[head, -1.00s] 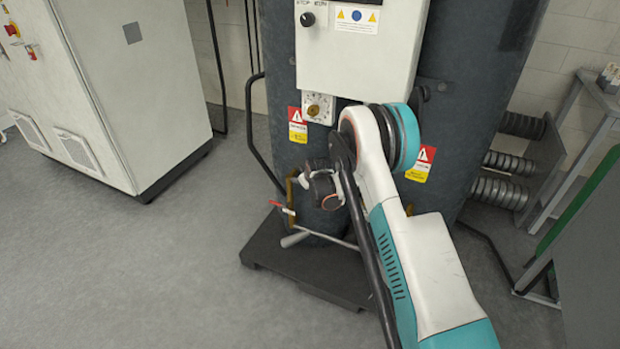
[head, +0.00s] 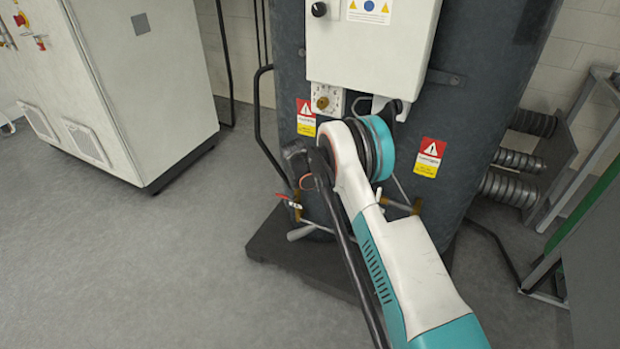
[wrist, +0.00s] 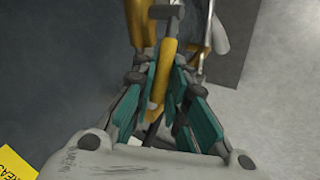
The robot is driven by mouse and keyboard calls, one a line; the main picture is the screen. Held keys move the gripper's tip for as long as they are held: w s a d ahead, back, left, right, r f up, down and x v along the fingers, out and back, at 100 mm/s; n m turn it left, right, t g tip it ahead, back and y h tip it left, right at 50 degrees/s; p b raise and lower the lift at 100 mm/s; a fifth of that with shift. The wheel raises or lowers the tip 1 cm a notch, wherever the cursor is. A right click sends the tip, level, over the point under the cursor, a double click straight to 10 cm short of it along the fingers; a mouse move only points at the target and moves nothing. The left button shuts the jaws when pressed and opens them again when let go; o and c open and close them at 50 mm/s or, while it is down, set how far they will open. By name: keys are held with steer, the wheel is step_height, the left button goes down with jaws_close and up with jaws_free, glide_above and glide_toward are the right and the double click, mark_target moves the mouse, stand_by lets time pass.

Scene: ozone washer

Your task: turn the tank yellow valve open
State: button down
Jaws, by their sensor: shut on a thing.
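In the wrist view, a yellow bar (wrist: 167,60), which looks like the yellow valve's handle, runs between the fingers of my gripper (wrist: 160,72). The gripper is shut on it. In the head view my arm covers the gripper and the held part. The dark tank (head: 480,75) stands behind my arm. A yellow fitting (head: 415,206) shows low on the tank, right of the arm.
A red-handled valve (head: 288,200) sits on the pipework left of my arm. A white control box (head: 370,45) is on the tank above. A dark base plate (head: 268,252) lies under the tank. A white cabinet (head: 140,80) stands left. The floor (head: 170,270) at front left is clear.

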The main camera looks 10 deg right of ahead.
steer(key=c, duration=1.6)
jaws_free()
steer(key=shift+o, duration=0.2)
steer(key=v, duration=1.2)
steer(key=shift+w, duration=0.1)
steer(key=shift+c, duration=0.2)
